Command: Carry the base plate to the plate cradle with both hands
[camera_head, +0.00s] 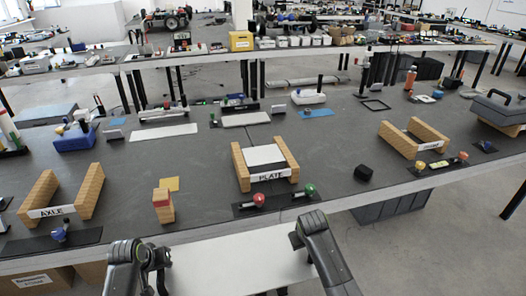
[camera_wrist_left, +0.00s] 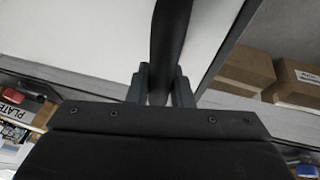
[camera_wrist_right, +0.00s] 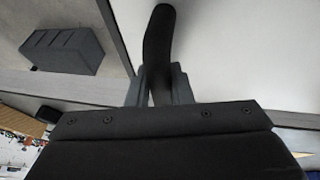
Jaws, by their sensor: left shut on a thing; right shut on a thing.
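The base plate (camera_head: 235,268) is a broad white sheet at the bottom of the head view, in front of the table edge, its near part cut off. My left gripper (camera_head: 155,262) is at its left side, shut on a dark bar-like handle (camera_wrist_left: 170,35). My right gripper (camera_head: 296,238) is at its right side, shut on a similar dark handle (camera_wrist_right: 157,40). White plate surface (camera_wrist_left: 110,40) lies behind the left handle. The plate cradle (camera_head: 240,170), with two wooden walls and a PLATE label, stands on the table ahead, a pale panel between its walls.
A red knob (camera_head: 258,199) and a green knob (camera_head: 310,190) stand before the cradle. The AXLE cradle (camera_head: 88,190) is far left; another wooden cradle (camera_head: 395,140) is right.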

